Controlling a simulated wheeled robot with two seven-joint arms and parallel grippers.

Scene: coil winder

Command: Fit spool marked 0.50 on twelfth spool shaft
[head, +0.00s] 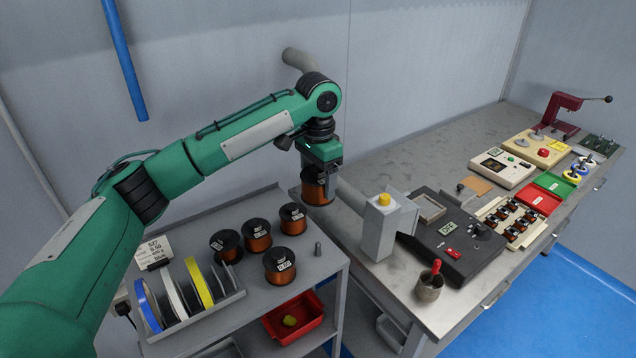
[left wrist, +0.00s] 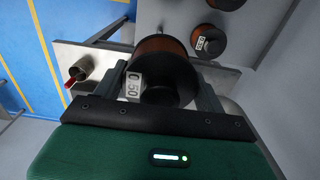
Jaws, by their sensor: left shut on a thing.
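My left gripper (head: 320,168) is shut on a copper-wound spool with dark flanges (head: 318,190). It holds the spool in the air, above the gap between the cart and the bench. In the left wrist view the held spool (left wrist: 165,85) sits between the two fingers, and its white label reads 0.50. A short grey upright peg (head: 318,249) stands at the cart's right edge, below the held spool. I cannot tell whether this peg is the twelfth spool shaft. My right gripper is not in view.
Several copper spools, one of them at the front (head: 279,266), stand on the grey cart (head: 255,297). A rack of coloured reels (head: 180,298) is at its left. A grey block with a yellow knob (head: 386,225) and a cup (head: 430,287) are on the bench (head: 405,160).

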